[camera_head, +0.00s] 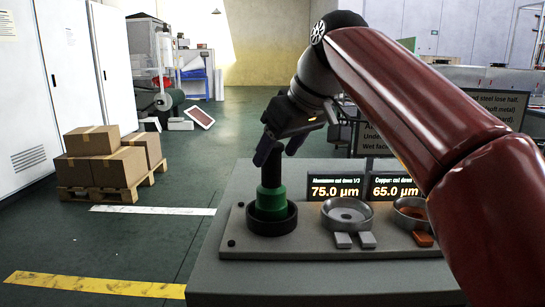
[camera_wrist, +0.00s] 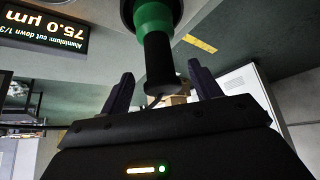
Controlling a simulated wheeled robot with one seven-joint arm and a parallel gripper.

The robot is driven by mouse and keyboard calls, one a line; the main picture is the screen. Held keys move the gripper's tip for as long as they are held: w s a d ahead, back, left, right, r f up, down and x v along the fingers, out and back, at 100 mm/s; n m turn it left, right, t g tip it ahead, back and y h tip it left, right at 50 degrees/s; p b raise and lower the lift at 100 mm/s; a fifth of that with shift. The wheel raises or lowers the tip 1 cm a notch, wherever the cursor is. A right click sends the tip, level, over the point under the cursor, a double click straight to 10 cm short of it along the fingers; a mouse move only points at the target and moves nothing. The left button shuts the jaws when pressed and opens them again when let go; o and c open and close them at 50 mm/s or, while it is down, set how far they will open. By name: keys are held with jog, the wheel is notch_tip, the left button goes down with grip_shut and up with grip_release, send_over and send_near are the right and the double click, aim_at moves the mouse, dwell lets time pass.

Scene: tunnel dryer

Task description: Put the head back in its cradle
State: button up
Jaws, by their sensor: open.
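The head is a green body with a black handle (camera_head: 269,203), standing upright in the black ring-shaped cradle (camera_head: 271,225) at the left of the grey fixture plate. In the wrist view the green part (camera_wrist: 154,18) is at the top and the black handle points toward my gripper. My gripper (camera_head: 279,151) is open at the top of the handle. In the wrist view its two dark fingers (camera_wrist: 163,86) stand on either side of the handle's end, apart from it. The bottom of the head is hidden inside the cradle.
Right of the cradle are a metal dish (camera_head: 347,214) with two light blocks before it, and a second dish (camera_head: 409,213) with copper-coloured pieces. Displays reading 75.0 µm (camera_head: 335,189) and 65.0 µm (camera_head: 395,189) stand behind. Boxes on a pallet (camera_head: 104,163) are at left; floor between is clear.

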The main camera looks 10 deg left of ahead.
jog(key=p+v, duration=0.2)
jog(key=v, duration=0.6)
jog(key=shift+s+d+r, duration=0.1)
